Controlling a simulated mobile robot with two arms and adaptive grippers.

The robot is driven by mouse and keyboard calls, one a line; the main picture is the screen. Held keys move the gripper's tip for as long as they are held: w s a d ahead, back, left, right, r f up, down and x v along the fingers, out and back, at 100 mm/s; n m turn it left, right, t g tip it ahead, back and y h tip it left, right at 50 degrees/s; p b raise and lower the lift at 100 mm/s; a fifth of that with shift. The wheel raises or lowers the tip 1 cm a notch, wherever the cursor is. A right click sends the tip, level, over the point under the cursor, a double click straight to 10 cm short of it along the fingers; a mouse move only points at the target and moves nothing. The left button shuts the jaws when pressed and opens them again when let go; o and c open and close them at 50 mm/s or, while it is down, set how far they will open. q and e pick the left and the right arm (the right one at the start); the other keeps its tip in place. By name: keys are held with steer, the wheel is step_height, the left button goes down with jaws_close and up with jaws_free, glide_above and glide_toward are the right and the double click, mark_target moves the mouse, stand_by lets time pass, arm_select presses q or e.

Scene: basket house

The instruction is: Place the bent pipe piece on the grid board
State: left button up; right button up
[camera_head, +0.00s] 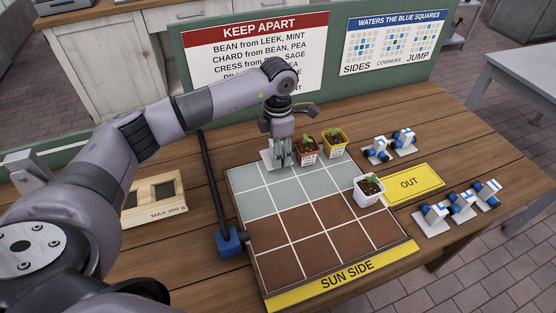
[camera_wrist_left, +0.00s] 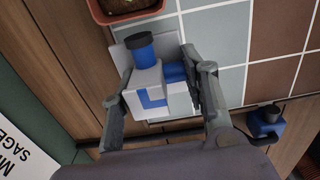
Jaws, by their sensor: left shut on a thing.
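My left gripper (camera_head: 281,150) is shut on a bent pipe piece at the far left corner of the grid board (camera_head: 318,248). In the left wrist view, the pipe piece (camera_wrist_left: 150,87) is white with blue ends and a blue L mark, on a square pale plate. It sits between the fingers of my left gripper (camera_wrist_left: 165,105). In the head view the fingers mostly hide the piece; its pale plate shows beside them. I cannot tell whether the plate touches the board. My right gripper is not in view.
Two potted seedlings (camera_head: 306,152) (camera_head: 334,144) stand just right of my gripper. Several similar blue-and-white pieces (camera_head: 461,205) lie at the right. A blue valve block (camera_head: 229,241) is on the left.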

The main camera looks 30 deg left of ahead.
arm_select(q)
step_height(320, 180, down, 4)
steer(key=shift+p, duration=0.3)
steer(key=shift+f, duration=0.15)
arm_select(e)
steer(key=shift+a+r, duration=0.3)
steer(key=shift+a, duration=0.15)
arm_select(q)
steer(key=shift+f, duration=0.1)
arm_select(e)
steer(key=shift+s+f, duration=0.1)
arm_select(q)
steer(key=o, duration=1.1)
steer(key=shift+o, duration=0.3)
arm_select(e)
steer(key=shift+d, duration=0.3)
